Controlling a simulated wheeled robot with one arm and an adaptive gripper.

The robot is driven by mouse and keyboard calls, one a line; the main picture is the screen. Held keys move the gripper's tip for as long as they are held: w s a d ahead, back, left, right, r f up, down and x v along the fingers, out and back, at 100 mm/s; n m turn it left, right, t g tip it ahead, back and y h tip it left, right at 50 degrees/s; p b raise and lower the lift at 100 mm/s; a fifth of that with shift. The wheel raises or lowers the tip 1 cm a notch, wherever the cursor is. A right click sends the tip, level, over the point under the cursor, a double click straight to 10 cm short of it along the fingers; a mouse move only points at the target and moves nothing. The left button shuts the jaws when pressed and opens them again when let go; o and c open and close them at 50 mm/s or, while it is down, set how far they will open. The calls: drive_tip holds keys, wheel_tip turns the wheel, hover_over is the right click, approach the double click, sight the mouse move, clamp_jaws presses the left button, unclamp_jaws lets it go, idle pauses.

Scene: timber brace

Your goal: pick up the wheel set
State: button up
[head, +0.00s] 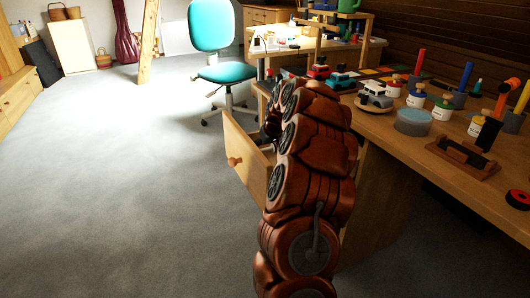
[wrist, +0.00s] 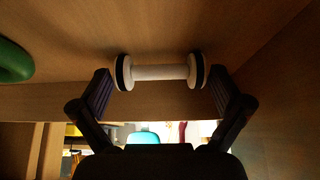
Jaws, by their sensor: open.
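The wheel set (wrist: 160,72) lies on a wooden surface that looks like a drawer floor, in the upper middle of the wrist view. It has a pale axle with a white wheel and a dark ring at each end. My gripper (wrist: 161,80) is open, with one dark finger at each side of the wheel set, beyond its two wheels. I see no clear contact. In the head view, my arm reaches to the open drawer (head: 243,163) and hides most of it. The wheel set does not show there.
A green rounded object (wrist: 12,62) lies left in the wrist view. Wooden walls stand close to the fingers. The workbench (head: 400,130) on the right carries jars, toy cars and tools. A teal chair (head: 212,60) stands beyond the drawer. The floor to the left is clear.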

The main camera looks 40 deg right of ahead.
drive_tip(key=shift+c, duration=0.4)
drive_tip(key=c, duration=0.8)
drive_tip(key=shift+r, duration=0.1)
